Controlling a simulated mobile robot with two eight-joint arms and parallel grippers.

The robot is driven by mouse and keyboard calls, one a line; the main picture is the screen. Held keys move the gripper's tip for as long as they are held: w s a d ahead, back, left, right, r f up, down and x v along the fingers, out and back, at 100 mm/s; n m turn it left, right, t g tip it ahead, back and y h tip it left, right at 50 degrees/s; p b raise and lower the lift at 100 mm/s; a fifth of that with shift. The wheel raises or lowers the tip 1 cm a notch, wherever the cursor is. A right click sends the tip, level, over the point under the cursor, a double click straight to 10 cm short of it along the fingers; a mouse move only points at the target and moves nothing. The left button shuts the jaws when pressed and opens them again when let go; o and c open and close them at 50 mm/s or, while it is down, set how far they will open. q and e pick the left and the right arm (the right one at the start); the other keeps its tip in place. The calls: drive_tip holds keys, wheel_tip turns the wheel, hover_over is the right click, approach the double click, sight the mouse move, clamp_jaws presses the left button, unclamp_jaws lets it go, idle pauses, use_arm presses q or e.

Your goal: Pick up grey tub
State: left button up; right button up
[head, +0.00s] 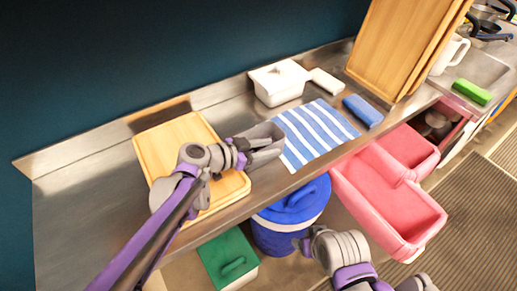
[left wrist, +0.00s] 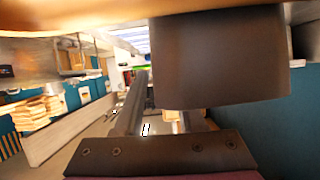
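The grey tub (head: 264,139) is at the end of my left arm in the head view, between the wooden board and the striped cloth. My left gripper (head: 247,149) is right at it. In the left wrist view the tub (left wrist: 220,60) is a large dark shape close in front, hiding most of one finger; the other finger runs along its left edge. Whether the fingers press on the tub wall cannot be seen. My right arm comes in at the bottom of the head view; its fingers cannot be made out.
A wooden board (head: 165,146) lies on the steel counter. A blue bin (head: 290,212), green-lidded box (head: 228,259) and pink bins (head: 385,195) stand below the front edge.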

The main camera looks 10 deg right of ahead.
use_arm(q)
clamp_jaws()
idle(1.4)
